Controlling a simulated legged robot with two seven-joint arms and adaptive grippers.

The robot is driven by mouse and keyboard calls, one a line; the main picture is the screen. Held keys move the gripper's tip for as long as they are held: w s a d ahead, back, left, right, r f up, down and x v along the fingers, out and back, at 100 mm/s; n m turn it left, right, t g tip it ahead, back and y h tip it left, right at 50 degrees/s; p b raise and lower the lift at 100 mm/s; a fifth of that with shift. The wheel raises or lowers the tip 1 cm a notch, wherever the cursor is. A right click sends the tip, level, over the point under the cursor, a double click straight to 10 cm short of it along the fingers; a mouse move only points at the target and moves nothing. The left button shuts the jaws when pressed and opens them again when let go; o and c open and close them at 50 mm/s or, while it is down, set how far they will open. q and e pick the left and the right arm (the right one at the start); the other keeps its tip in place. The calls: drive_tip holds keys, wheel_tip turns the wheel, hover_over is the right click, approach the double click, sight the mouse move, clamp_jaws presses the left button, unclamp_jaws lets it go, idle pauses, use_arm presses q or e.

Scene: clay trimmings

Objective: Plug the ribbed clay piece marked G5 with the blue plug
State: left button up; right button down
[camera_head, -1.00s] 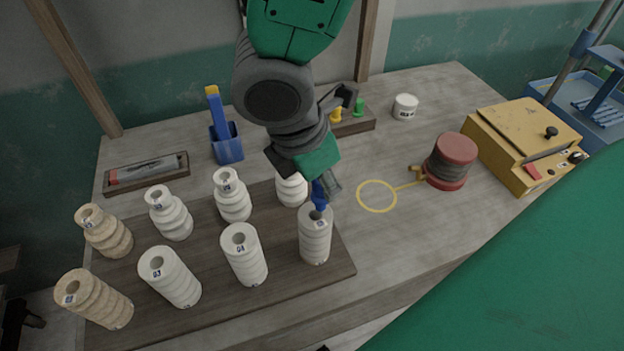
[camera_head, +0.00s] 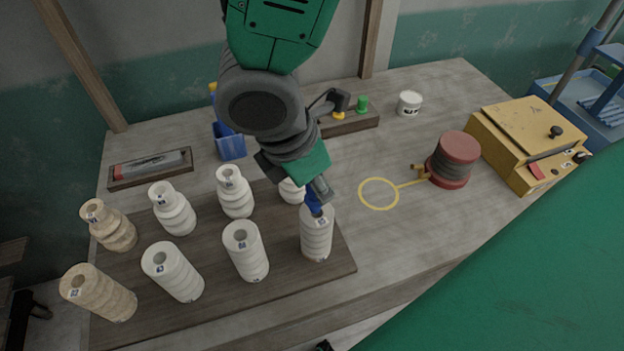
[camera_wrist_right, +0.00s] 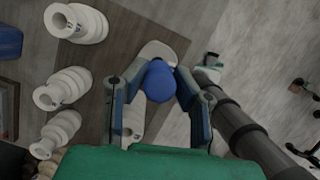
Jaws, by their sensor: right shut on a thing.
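My right gripper (camera_head: 316,190) is shut on the blue plug (camera_head: 312,204), over the front right white ribbed clay piece (camera_head: 316,238). The plug's lower end is at the top of this upright piece and covers its opening; I cannot tell whether it is inside. The label on this piece is too small to read, so I cannot confirm G5. In the right wrist view the plug (camera_wrist_right: 159,82) sits between the two fingers. My left gripper is not in view.
Several other ribbed pieces, white (camera_head: 245,252) and tan (camera_head: 104,295), stand on a dark board (camera_head: 215,310). A blue holder (camera_head: 229,142), a rack with a green plug (camera_head: 361,104), a red-ended spool (camera_head: 453,160) and a yellow box (camera_head: 522,135) stand around.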

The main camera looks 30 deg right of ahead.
drive_tip(key=shift+a, duration=0.7)
drive_tip(key=shift+a+r, duration=0.15)
drive_tip(key=shift+a, duration=0.1)
drive_tip(key=shift+d, duration=0.15)
drive_tip(key=shift+d+p, duration=0.3)
drive_tip(key=shift+d, duration=0.8)
drive_tip(key=shift+a, duration=0.6)
drive_tip(key=shift+a+p, duration=0.3)
drive_tip(key=shift+a, duration=0.05)
drive_tip(key=shift+d+f, duration=0.25)
drive_tip(key=shift+d, duration=0.45)
drive_tip(key=shift+a+f, duration=0.15)
drive_tip(key=shift+f, duration=0.05)
drive_tip(key=shift+a+f+b, duration=0.25)
drive_tip(key=shift+a+b, duration=0.15)
drive_tip(key=shift+r, duration=0.1)
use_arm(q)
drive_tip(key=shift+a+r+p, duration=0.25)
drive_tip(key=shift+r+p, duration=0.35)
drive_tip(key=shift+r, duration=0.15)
use_arm(e)
drive_tip(key=shift+d+r, duration=0.25)
drive_tip(key=shift+d, duration=0.15)
